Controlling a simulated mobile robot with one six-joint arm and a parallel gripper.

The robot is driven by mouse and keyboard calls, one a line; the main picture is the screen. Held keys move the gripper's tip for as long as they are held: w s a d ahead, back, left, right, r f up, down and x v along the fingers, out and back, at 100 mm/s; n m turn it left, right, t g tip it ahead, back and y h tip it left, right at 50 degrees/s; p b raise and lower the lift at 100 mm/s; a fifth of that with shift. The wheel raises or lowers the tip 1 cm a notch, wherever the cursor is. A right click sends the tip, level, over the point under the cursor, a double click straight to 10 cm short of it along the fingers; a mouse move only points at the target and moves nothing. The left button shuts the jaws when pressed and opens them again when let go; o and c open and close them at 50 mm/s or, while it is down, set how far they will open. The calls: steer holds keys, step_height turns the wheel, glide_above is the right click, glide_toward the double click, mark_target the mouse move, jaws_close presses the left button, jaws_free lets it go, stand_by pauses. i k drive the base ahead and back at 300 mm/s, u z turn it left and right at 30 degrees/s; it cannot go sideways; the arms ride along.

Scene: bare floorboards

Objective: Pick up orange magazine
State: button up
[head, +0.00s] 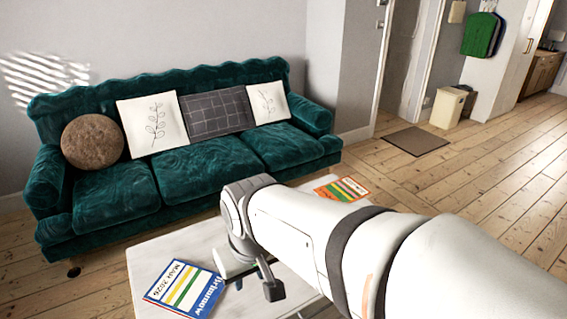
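The orange magazine (342,189) lies at the far right end of the white table (150,250), partly hidden behind my arm. It has an orange-red border and coloured stripes. My gripper (262,283) is over the near middle of the table, left of and nearer than the orange magazine, and apart from it. Dark finger parts show below the wrist, but their gap is not clear. Nothing held is visible.
A blue and white magazine (185,288) lies at the table's near left, close to my gripper. A green sofa (200,170) with several cushions stands behind the table. A brown doormat (415,141) and open floorboards (480,180) are to the right.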

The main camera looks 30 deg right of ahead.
mark_target(346, 189)
steer(key=z, duration=2.7)
steer(key=k, duration=0.35)
steer(key=u, duration=1.2)
